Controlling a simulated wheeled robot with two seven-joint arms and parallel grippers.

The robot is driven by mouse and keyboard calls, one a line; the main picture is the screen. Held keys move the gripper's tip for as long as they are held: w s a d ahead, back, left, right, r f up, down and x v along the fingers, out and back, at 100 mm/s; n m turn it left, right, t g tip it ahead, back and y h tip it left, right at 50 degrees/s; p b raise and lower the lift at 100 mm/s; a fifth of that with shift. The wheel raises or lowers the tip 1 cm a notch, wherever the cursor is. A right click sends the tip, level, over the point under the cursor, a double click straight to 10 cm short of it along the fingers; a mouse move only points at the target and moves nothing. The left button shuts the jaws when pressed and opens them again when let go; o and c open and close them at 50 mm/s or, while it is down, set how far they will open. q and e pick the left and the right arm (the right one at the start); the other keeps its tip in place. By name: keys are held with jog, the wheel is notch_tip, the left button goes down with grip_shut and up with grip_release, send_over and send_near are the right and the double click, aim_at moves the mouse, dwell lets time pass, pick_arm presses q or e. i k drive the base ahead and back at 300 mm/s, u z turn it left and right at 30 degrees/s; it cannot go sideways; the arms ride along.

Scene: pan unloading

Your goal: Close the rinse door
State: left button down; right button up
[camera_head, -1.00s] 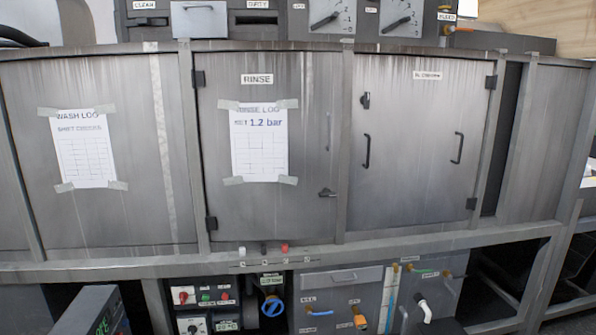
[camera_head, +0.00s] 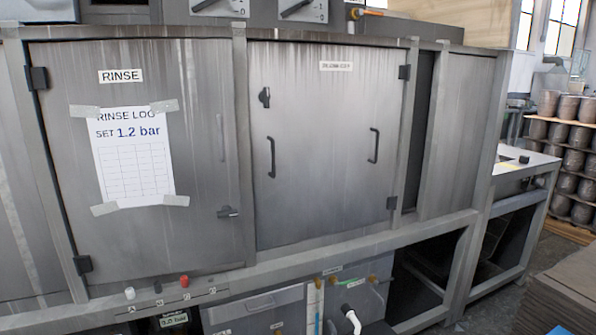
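The rinse door (camera_head: 196,235) is a grey metal panel on the left in the head view, with a RINSE label (camera_head: 121,76) and a taped rinse log sheet (camera_head: 132,157). Its black hinges are on its left edge. A dark latch (camera_head: 229,212) sits at its lower right and a slim handle is at its right side. The panel looks flush with its frame, though a thin dark gap runs along the hinge side. Neither of my grippers is in view.
Right of it is another grey door (camera_head: 323,160) with two black handles and a latch. A steel table (camera_head: 528,165) stands at the right, with shelves of brown pots (camera_head: 570,108) behind. A brown stack (camera_head: 566,290) is at the lower right. Dark floor shows between them.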

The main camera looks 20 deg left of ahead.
aim_at(142, 134)
jog(key=z, duration=0.1)
jog(key=i, duration=1.05)
jog(key=u, duration=0.35)
